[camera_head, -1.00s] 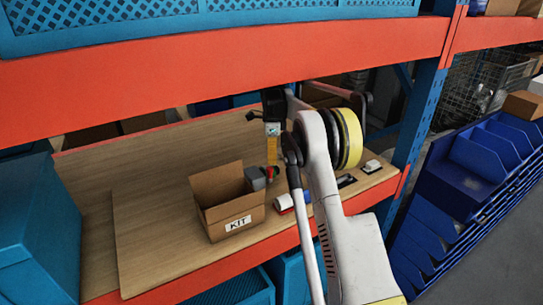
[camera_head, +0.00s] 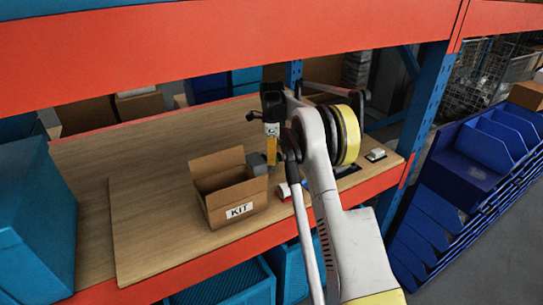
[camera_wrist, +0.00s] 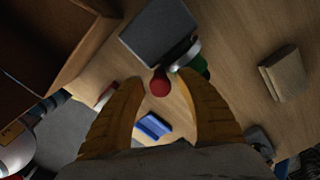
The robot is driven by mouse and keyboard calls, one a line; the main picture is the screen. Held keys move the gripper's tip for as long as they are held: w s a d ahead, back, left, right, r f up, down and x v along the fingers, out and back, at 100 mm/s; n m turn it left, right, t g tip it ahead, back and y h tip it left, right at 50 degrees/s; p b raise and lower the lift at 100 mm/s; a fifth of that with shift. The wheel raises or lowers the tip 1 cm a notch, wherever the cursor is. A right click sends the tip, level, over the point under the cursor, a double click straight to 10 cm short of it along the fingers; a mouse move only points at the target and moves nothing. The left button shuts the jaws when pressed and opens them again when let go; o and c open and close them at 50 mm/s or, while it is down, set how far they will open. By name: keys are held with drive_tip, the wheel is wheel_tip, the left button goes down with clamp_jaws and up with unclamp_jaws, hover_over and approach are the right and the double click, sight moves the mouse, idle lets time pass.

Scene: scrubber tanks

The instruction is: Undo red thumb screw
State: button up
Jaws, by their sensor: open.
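The red thumb screw (camera_wrist: 159,83) shows in the wrist view as a round red knob, beyond and between the tips of my gripper's two yellow fingers. It sits at the end of a dark grey block-shaped unit (camera_wrist: 158,32) with a pale collar and a green part (camera_wrist: 193,62) beside it. My gripper (camera_wrist: 165,100) is open and empty, and no contact with the knob shows. In the head view my gripper (camera_head: 272,153) points down over the board, just right of the cardboard box. The grey unit (camera_head: 257,164) is partly hidden behind it there, and I cannot make out the red knob.
A cardboard box marked KIT (camera_head: 231,189) stands open left of the unit. A small pale block (camera_head: 377,154) lies at the right end. An orange shelf beam (camera_head: 230,52) runs above; the board's left side (camera_head: 146,205) is clear.

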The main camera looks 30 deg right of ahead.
drive_tip(key=m, duration=0.5)
drive_tip(key=shift+m, duration=0.3)
drive_tip(key=m, duration=0.5)
drive_tip(key=shift+m, duration=0.3)
clamp_jaws()
drive_tip(key=n, duration=0.6)
drive_tip(key=shift+n, duration=0.5)
